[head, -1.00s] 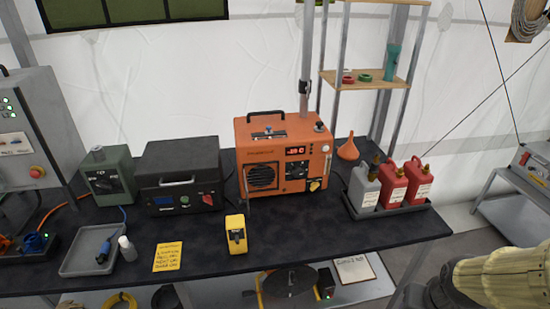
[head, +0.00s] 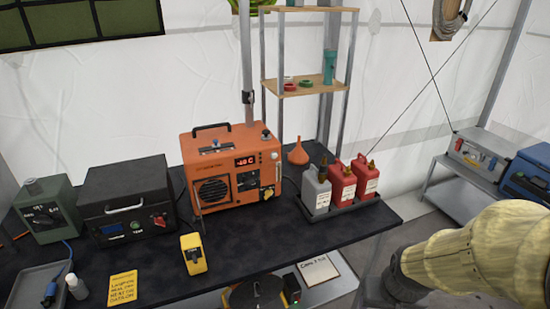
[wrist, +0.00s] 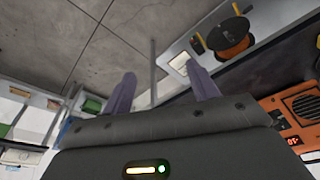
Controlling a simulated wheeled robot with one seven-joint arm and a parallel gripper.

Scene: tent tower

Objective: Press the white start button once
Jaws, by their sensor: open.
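An orange heater unit (head: 232,170) with a lit red display stands at the back of the dark table. Its front has a round grille, a dark control panel and a yellow part; I cannot make out a white start button on it. The heater also shows at the right edge of the wrist view (wrist: 290,118). My gripper (wrist: 162,82) is open in the wrist view, its two fingers apart with nothing between them. It is over the floor and the low shelf, away from the heater. In the head view the gripper itself is not visible.
Red and grey jerrycans (head: 343,182) stand in a tray right of the heater. A black case (head: 126,200) and green box (head: 48,208) are at left. A shelf rack (head: 305,88) rises behind.

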